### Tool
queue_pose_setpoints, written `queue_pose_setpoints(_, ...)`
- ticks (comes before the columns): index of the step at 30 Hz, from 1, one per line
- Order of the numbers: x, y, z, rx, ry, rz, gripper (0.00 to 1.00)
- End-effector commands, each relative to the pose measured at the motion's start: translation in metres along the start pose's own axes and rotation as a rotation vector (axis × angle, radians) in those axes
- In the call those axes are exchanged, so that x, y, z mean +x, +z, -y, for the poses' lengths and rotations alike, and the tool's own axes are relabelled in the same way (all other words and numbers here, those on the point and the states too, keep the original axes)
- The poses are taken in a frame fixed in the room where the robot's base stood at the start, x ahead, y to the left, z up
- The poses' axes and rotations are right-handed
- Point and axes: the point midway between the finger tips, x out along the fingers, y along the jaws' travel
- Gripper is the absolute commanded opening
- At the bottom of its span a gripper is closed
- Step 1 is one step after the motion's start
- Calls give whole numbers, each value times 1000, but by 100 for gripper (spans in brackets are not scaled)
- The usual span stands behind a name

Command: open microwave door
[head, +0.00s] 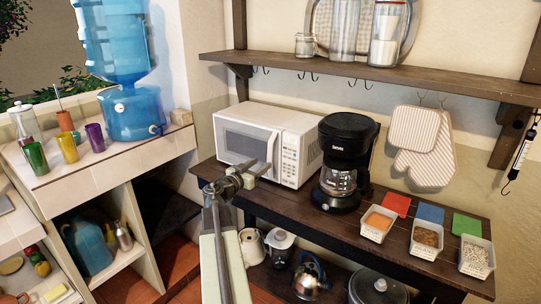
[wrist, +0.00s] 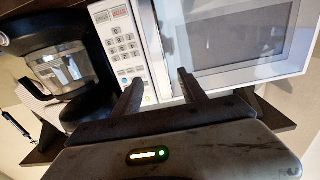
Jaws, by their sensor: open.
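The white microwave (head: 290,135) stands on the dark wooden shelf, with its door (head: 242,142) shut. The door has a dark window, and a pale upright handle (head: 271,148) runs between it and the keypad. My gripper (head: 252,172) is in front of the microwave's lower front, near the handle, and partly covers the lower door. In the wrist view, my gripper (wrist: 161,78) is open, its two dark fingers apart and nothing seen held. The handle (wrist: 156,45) shows beyond the fingertips, between the keypad (wrist: 121,45) and the door window (wrist: 222,35). Contact cannot be told.
A black coffee maker (head: 345,158) stands close to the microwave's right, also seen in the wrist view (wrist: 55,65). Small bins (head: 427,239) sit further right. A wall shelf (head: 380,74) with hooks hangs above. Kettles (head: 310,275) stand below. A water dispenser (head: 130,110) is left.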

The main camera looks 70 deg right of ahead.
Motion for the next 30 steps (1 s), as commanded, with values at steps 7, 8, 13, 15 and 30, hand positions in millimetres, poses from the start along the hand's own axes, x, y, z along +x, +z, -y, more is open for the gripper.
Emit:
queue_pose_setpoints(7,44,0,1,-1,2,1,49)
queue_pose_setpoints(8,49,0,2,-1,2,1,49)
queue_pose_setpoints(13,70,0,1,-1,1,2,49)
queue_pose_setpoints(15,72,0,0,-1,0,2,49)
queue_pose_setpoints(30,71,0,-1,-1,2,2,0)
